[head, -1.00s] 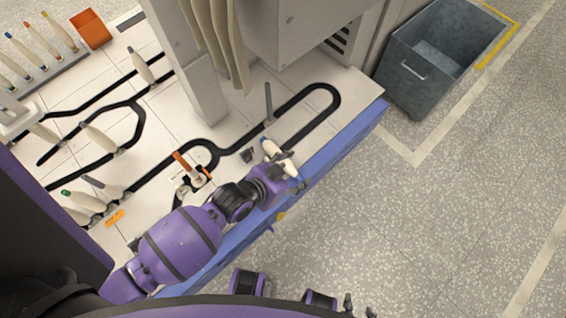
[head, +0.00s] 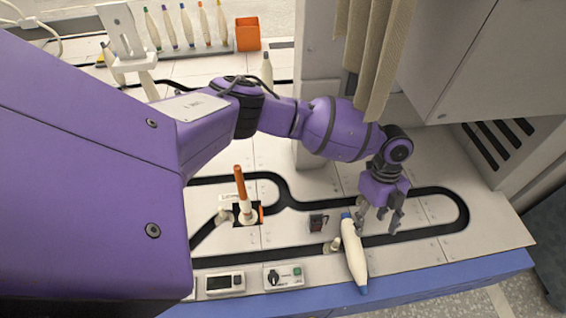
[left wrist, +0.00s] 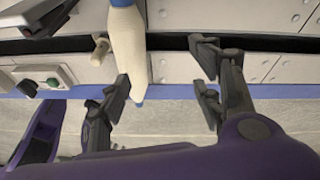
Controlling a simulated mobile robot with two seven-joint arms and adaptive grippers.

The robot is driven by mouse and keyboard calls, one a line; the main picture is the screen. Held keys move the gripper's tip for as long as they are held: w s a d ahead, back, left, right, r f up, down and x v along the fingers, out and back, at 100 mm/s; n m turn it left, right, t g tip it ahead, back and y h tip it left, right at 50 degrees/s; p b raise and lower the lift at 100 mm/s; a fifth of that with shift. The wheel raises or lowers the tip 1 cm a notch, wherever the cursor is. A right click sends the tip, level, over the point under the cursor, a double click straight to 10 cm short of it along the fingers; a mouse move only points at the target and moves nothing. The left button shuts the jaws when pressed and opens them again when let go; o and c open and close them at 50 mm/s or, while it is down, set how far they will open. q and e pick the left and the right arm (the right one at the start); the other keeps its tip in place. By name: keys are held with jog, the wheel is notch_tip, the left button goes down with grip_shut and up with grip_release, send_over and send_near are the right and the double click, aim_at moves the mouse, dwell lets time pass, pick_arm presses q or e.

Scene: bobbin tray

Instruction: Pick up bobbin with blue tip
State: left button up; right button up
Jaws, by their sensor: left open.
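A cream bobbin with a blue tip (head: 354,255) is near the table's front edge in the head view, leaning slightly, its blue tip at the upper end. In the left wrist view the same bobbin (left wrist: 127,45) runs down from the top edge, left of centre. My left gripper (head: 379,227) is open and empty, just right of the bobbin's upper end in the head view. In the left wrist view its left finger is close beside the bobbin's lower part; I cannot tell whether they touch. My right gripper is not in view.
A small peg (head: 335,244) and a dark block (head: 318,223) are left of the bobbin. An orange-topped post (head: 243,195) stands farther left. Control boxes (head: 284,277) line the front edge. Hanging cream strips (head: 372,60) are above my arm. Several bobbins stand beside an orange bin (head: 248,36).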

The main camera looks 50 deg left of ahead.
aim_at(357, 246)
pick_arm(q)
jog(key=shift+s+a+r+m+g, duration=0.2)
jog(key=shift+s+r+m+g, duration=0.15)
jog(key=shift+s+m, duration=0.2)
jog(key=shift+s+a+r+m+g, duration=0.2)
jog(key=shift+s+m+g, duration=0.2)
jog(key=shift+s, duration=0.2)
jog(key=shift+s+f+m, duration=0.1)
jog(key=shift+s+m, duration=0.15)
jog(key=shift+s, duration=0.05)
jog(key=b+x, duration=0.1)
jog(key=x, duration=0.2)
jog(key=b+x, duration=0.1)
jog(key=x, duration=0.2)
jog(key=shift+s+a+f, duration=0.15)
jog(key=shift+s+f, duration=0.3)
jog(key=shift+f, duration=0.25)
jog(key=shift+f, duration=0.35)
jog(key=shift+s, duration=0.1)
jog(key=c, duration=1.3)
jog(key=shift+d+r, duration=0.1)
jog(key=shift+d, duration=0.15)
jog(key=shift+c, duration=0.2)
